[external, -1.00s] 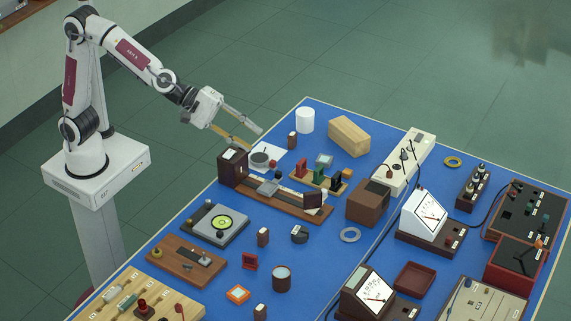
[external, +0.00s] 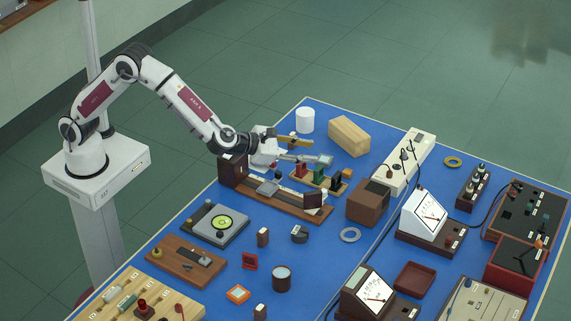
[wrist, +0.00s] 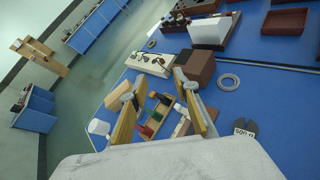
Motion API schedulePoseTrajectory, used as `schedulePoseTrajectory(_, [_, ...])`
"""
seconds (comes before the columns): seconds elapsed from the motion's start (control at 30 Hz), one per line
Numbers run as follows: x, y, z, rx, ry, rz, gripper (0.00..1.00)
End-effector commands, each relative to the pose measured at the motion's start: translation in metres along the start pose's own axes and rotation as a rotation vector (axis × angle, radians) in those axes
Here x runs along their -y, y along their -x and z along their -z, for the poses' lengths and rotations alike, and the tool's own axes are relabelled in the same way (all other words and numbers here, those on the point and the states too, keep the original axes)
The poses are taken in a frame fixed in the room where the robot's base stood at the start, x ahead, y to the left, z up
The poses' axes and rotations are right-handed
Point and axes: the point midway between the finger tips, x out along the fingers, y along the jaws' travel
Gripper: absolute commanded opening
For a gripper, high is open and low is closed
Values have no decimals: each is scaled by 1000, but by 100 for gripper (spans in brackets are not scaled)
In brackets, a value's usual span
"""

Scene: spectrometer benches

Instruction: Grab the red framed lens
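A small red upright frame (external: 250,261) stands on the blue bench front left of centre in the external view. An orange-red square frame with a pale centre (external: 237,294) lies flat in front of it. I cannot tell surely which is the red framed lens. My gripper (external: 318,150) is open and empty, with its fingers above the wooden rack of coloured pieces (external: 322,180), far behind both frames. In the wrist view the fingers (wrist: 158,85) are spread, with the rack and its red piece (wrist: 147,130) between and below them.
A long wooden rail (external: 300,205) lies below my gripper. A brown box (external: 368,203), a wooden block (external: 349,136) and a white cylinder (external: 305,120) stand nearby. A dark cylinder (external: 282,279) stands beside the frames. Meters fill the right side.

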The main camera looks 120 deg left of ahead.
Motion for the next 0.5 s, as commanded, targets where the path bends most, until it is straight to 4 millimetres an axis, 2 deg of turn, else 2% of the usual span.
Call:
schedulePoseTrajectory(0.03, [-3,-10,13,-19,44,-37,31])
schedulePoseTrajectory(0.2, [-18,-35,53,-66,204,-170,31])
schedulePoseTrajectory(0.5, [-45,-61,133,-118,455,-425,31])
